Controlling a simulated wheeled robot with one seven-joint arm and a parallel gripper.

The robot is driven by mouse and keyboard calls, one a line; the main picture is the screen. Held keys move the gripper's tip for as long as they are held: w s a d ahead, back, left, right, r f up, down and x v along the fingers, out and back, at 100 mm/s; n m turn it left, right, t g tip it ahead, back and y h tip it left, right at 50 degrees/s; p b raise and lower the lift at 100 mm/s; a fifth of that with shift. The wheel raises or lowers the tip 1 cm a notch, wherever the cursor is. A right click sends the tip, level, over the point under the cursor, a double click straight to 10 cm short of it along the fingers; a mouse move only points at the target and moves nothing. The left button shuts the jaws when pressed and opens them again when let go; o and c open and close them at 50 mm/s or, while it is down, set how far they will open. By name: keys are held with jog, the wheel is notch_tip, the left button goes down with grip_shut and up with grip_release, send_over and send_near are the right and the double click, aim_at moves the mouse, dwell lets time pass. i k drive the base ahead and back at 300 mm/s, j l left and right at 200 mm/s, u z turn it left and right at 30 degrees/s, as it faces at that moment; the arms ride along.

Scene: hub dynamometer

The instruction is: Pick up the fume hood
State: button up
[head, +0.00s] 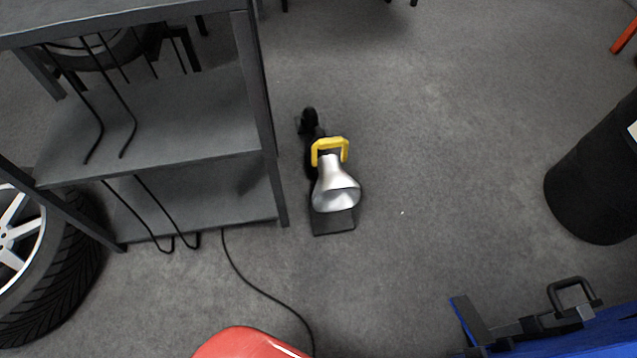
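The fume hood (336,190) is a silver, flared cone with a yellow handle (330,148) on top. It sits on the floor in the head view, just right of the grey shelf unit, on a dark stand with a flat black plate (334,222) under its mouth. The wide mouth faces the bottom of the picture. A black part (309,120) extends behind it. My gripper is not in view.
The grey shelf unit (200,185) with hanging black cables stands close on the left, beside a wheel (60,280). A black bin (600,185) stands right. A red object (248,343) and blue equipment (600,335) border the front. Floor between hood and bin is clear.

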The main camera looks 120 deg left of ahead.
aim_at(336, 192)
jog(key=u, duration=3.95)
jog(key=i, duration=0.45)
jog(key=i+j+z, duration=0.1)
jog(key=i, duration=0.4)
